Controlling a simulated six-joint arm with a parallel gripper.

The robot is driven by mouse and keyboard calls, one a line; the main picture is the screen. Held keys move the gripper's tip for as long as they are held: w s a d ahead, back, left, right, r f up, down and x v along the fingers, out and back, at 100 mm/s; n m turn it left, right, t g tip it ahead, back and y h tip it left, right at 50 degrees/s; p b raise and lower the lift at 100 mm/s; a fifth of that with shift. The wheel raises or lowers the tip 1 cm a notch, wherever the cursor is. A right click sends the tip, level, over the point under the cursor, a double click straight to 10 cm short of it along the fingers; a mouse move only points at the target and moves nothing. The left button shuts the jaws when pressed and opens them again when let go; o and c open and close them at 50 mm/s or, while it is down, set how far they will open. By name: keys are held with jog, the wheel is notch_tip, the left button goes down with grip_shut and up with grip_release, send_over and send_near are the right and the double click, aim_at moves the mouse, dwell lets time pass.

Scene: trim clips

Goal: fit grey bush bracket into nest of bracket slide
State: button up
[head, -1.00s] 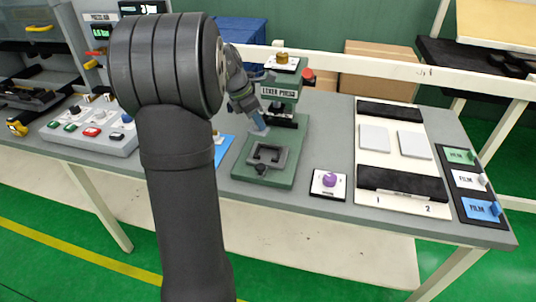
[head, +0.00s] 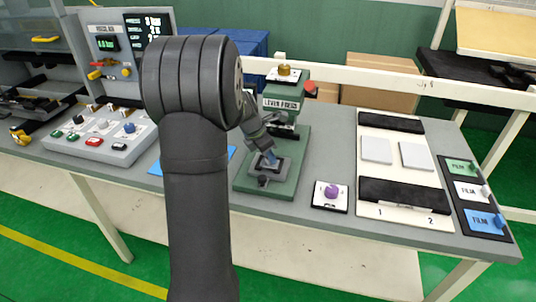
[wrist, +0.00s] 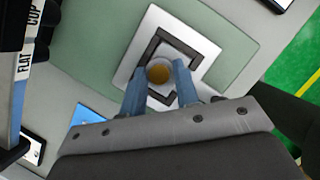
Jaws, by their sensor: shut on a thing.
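The green lever press (head: 282,103) stands at the middle of the bench. Its slide plate, with the dark-edged nest, lies at the front of its base and shows pale grey in the wrist view (wrist: 205,48). My gripper (head: 269,160) is over this nest, fingers pointing down. In the wrist view my gripper (wrist: 159,75) has its blue fingers on either side of the grey bush bracket (wrist: 157,102), with a round brass-coloured bush on top. The dark nest frame (wrist: 186,48) surrounds the bracket in that view. Whether the bracket is seated or just above is unclear.
A purple-knobbed box (head: 330,196) stands right of the press. Further right are a white board (head: 400,219) with pale pads and a film rack (head: 474,195). A button panel (head: 100,132) is on the left. A blue sheet (wrist: 88,114) lies near the press.

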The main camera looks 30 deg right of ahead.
jog(key=shift+f, duration=0.25)
jog(key=o, duration=1)
jog(key=v, duration=1.2)
jog(key=shift+r, duration=0.2)
